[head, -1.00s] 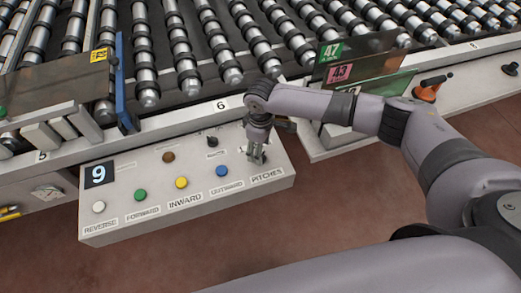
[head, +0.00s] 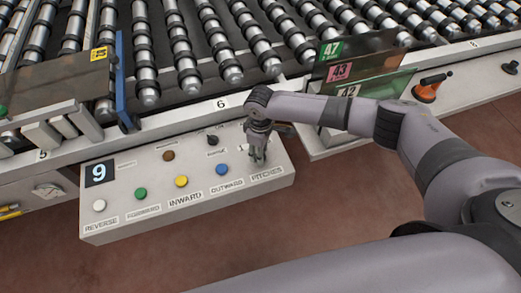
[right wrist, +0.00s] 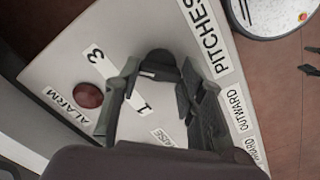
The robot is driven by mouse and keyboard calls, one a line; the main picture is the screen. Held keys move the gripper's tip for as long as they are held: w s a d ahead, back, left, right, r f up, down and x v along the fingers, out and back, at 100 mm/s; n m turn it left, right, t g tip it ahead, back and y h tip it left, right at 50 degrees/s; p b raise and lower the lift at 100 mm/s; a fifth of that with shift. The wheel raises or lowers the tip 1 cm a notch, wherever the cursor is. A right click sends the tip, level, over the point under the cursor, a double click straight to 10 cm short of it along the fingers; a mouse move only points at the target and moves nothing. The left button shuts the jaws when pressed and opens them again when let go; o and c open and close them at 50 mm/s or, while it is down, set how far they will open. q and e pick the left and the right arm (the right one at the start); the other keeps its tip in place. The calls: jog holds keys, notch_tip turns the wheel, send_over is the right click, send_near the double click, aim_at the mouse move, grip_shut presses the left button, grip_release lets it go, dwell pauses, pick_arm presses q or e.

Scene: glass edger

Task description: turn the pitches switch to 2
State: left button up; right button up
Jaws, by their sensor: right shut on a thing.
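The pitches switch is a black knob (right wrist: 158,64) in the right wrist view, on the grey control box (head: 110,228) above its PITCHES label (head: 266,174). My right gripper (head: 257,160) reaches down over it from above. In the right wrist view its two dark fingers (right wrist: 160,88) stand on either side of the knob and are shut on it. A "3" (right wrist: 96,55) and a "1" (right wrist: 143,107) show around the knob; no "2" can be seen. Which number the knob points at is unclear. My left gripper is not in view.
A red alarm button (right wrist: 88,95) sits near the knob. White (head: 99,206), green (head: 141,195), yellow (head: 181,181) and blue (head: 221,171) buttons line the box. Glass sheets (head: 372,88) and an orange-based lever (head: 428,88) stand to the right. The rollers (head: 185,60) lie behind.

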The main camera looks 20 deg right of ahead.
jog(key=c, duration=0.4)
jog(key=n, duration=0.3)
jog(key=shift+n+p, duration=0.4)
jog(key=n, duration=0.4)
jog(key=shift+n, duration=0.4)
dwell(0.4)
jog(key=o, duration=1.1)
